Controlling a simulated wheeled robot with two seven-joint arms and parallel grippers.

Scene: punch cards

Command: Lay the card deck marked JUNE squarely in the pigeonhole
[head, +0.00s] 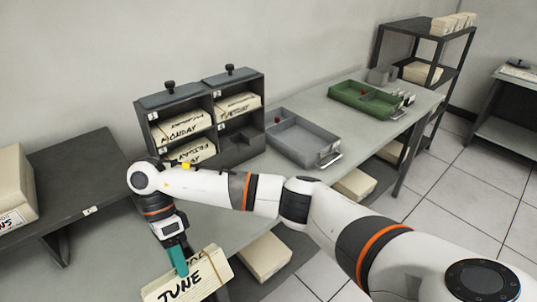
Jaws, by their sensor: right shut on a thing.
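The cream card deck marked JUNE (205,281) is at the bottom of the head view, above the near edge of the table. My right gripper (178,262) is shut on it, with a teal finger on its face. The deck is tilted, and its lower part is cut off by the frame. The dark grey pigeonhole rack (210,106) stands behind, against the wall. Decks marked MONDAY (180,131), TUESDAY (237,108) and apparently FRIDAY (190,150) lie in it. The lower right pigeonhole (240,140) looks empty. My left gripper is out of view.
My right arm crosses in front of the rack's lower edge. A grey tray (300,141) and a green tray (365,101) stand to the right on the table. More decks lie on a lower shelf. A dark side table (85,170) with a pale stack (14,185) is at left.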

